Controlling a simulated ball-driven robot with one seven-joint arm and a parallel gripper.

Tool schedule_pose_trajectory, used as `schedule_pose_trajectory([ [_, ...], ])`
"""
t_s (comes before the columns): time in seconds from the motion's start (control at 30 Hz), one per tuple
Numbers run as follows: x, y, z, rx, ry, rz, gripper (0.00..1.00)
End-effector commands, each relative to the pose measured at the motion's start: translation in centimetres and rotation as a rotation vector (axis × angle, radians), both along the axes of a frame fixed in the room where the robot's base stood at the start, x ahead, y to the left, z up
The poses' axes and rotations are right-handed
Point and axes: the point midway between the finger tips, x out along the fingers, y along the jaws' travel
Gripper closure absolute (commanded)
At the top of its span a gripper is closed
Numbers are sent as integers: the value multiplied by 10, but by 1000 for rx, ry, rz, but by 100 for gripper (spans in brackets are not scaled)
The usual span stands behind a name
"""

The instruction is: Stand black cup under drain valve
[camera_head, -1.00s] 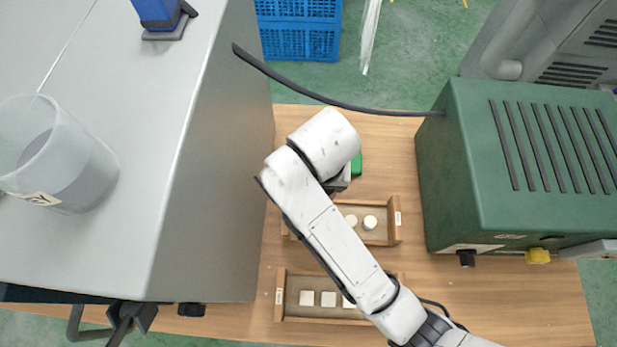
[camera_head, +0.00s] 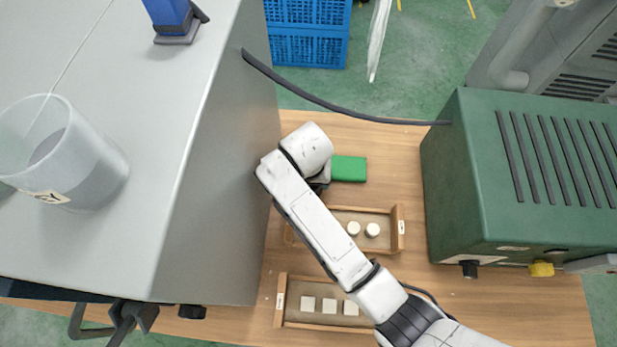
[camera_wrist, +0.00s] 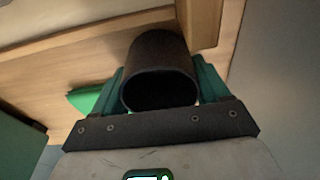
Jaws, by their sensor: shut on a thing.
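The black cup (camera_wrist: 160,65) is between the teal fingers of my gripper (camera_wrist: 161,78) in the wrist view. The fingers are shut on its sides, and its dark open mouth faces the camera. In the head view my wrist is beside the grey cabinet's right wall, and the arm hides the fingers and cup. A black fitting with a lever (camera_head: 125,316) is at the cabinet's front left, and a yellow knob (camera_head: 541,269) is on the green machine. I cannot tell which part is the drain valve.
A green block (camera_head: 349,168) lies right of my wrist. Two wooden trays with white pieces, a rear one (camera_head: 401,228) and a front one (camera_head: 280,302), lie under or beside my arm. A green machine (camera_head: 470,190) stands right. A translucent beaker (camera_head: 95,175) stands on the grey cabinet (camera_head: 215,190).

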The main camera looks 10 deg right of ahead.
Motion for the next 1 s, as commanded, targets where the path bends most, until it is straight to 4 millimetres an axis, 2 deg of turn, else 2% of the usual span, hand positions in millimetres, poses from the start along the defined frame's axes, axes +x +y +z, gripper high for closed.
schedule_pose_trajectory([
  [0.27, 0, 0, -3, 0, 0, 1, 55],
  [0.3, 0, 0, -3, 0, 0, 0, 21],
  [0.53, 0, 0, -2, 0, 0, 1, 0],
  [0.87, 0, 0, 4, 0, -1, 1, 0],
  [1.0, -2, 2, 23, 2, -4, 1, 0],
])
